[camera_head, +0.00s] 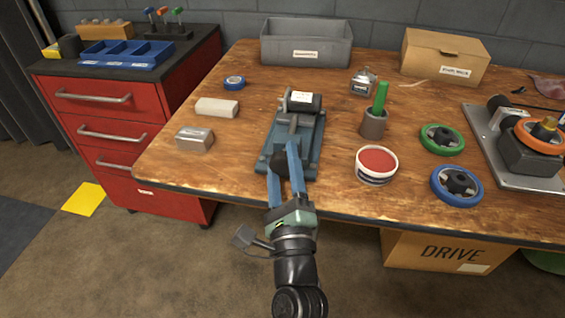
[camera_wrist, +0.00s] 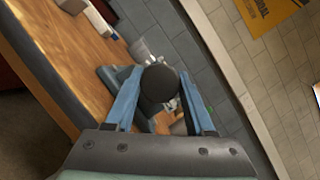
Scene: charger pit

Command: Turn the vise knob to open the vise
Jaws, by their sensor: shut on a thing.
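The blue-grey vise (camera_head: 312,160) lies on the workbench near its front edge, with a dark cylinder (camera_head: 304,102) bearing a white label at its far end. The round black vise knob (camera_head: 279,161) is at the vise's near end. My gripper (camera_head: 285,162) reaches it from the front, with its two blue fingers on either side of the knob. In the wrist view the knob (camera_wrist: 160,82) shows between the fingertips, which are shut on it. The vise behind the knob is mostly hidden in the wrist view.
A metal block (camera_head: 194,139) and a pale block (camera_head: 216,107) are to the left. A grey bin (camera_head: 306,43) stands behind.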

